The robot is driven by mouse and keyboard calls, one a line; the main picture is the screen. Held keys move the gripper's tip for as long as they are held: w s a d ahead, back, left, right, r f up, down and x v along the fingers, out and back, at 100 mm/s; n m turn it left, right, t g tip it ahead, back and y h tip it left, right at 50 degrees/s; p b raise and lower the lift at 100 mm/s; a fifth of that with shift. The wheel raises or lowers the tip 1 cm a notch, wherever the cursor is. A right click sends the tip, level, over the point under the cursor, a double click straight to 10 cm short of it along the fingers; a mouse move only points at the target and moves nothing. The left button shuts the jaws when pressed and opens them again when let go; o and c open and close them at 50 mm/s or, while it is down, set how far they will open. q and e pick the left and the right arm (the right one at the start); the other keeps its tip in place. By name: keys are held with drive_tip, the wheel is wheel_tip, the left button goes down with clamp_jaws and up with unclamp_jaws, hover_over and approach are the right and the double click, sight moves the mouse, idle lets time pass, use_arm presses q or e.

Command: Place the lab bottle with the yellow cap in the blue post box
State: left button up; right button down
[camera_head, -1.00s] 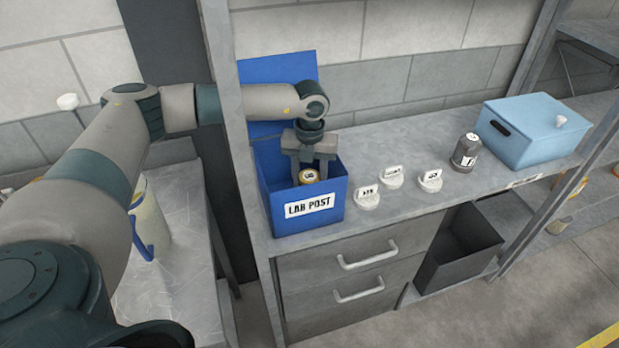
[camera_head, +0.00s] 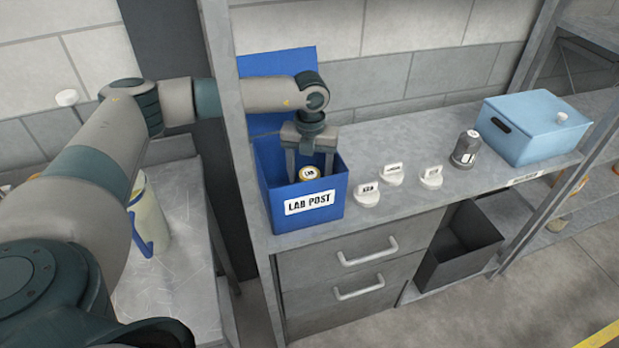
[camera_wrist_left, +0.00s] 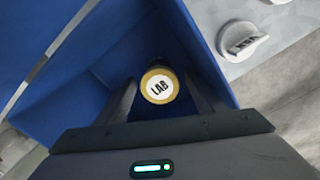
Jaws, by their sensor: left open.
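The blue post box (camera_head: 262,195), labelled LAB POST, stands on the grey shelf with its blue lid raised behind it. The lab bottle's yellow-rimmed cap (camera_head: 309,173) with a white LAB label shows inside the box; the bottle's body is hidden. In the left wrist view the cap (camera_wrist_left: 159,86) shows between the two fingers, inside the blue walls. My left gripper (camera_head: 309,172) points down into the box with its fingers open on either side of the bottle. My right gripper is not in view.
White labelled knobs (camera_head: 393,175) stand right of the box. A dark grey bottle (camera_head: 466,149) and a light blue lidded box (camera_head: 530,130) are further right. Drawers (camera_head: 350,262) lie below. A jug (camera_head: 150,218) stands on the left table.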

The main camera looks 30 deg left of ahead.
use_arm(q)
wheel_tip(320, 180, up, 9)
drive_tip(key=b, duration=0.4)
drive_tip(key=shift+r, duration=1)
idle(0.6)
